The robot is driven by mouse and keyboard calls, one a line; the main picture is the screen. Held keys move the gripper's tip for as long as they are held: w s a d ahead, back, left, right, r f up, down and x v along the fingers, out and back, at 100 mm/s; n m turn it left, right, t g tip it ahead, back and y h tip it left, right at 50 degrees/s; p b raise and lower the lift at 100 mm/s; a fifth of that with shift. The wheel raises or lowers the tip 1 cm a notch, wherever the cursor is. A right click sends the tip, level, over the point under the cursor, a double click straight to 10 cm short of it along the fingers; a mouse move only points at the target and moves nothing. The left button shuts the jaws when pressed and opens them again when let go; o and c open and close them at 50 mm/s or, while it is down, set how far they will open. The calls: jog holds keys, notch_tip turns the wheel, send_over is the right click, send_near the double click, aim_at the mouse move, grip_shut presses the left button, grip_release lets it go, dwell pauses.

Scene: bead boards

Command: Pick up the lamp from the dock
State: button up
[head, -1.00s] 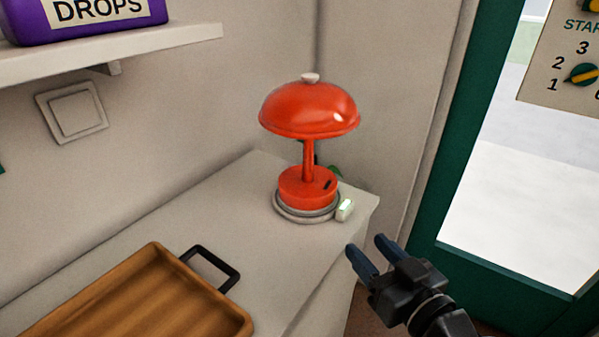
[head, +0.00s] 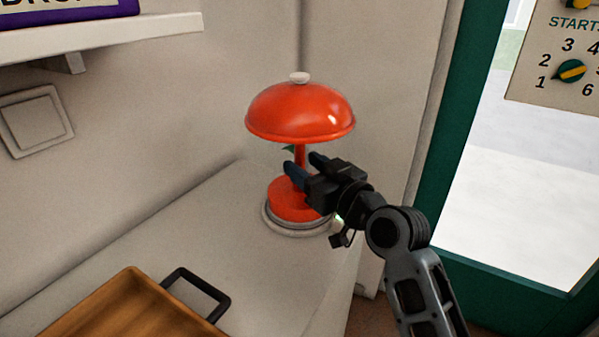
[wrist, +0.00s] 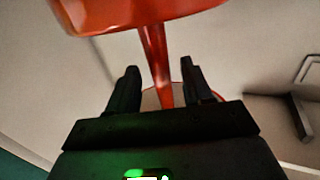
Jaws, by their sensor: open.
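The red lamp (head: 300,112) stands upright on the round grey dock (head: 270,224) near the end of the counter. It has a domed shade with a white knob, a thin stem and a round base. My gripper (head: 306,163) is open at stem height, below the shade, and hides part of the stem and base. In the wrist view the lamp's stem (wrist: 155,65) rises between the two open fingers (wrist: 157,80), with the shade above. I cannot tell whether either finger touches the stem.
A wooden tray (head: 125,300) with a black handle (head: 200,290) lies on the counter (head: 190,225) at the front left. A white shelf (head: 110,40) with a purple box (head: 70,14) is above left. A green-framed door (head: 440,200) stands on the right. The counter left of the dock is clear.

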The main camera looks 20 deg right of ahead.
jog(key=shift+x, duration=1.15)
grip_shut()
jog(key=shift+r, duration=0.15)
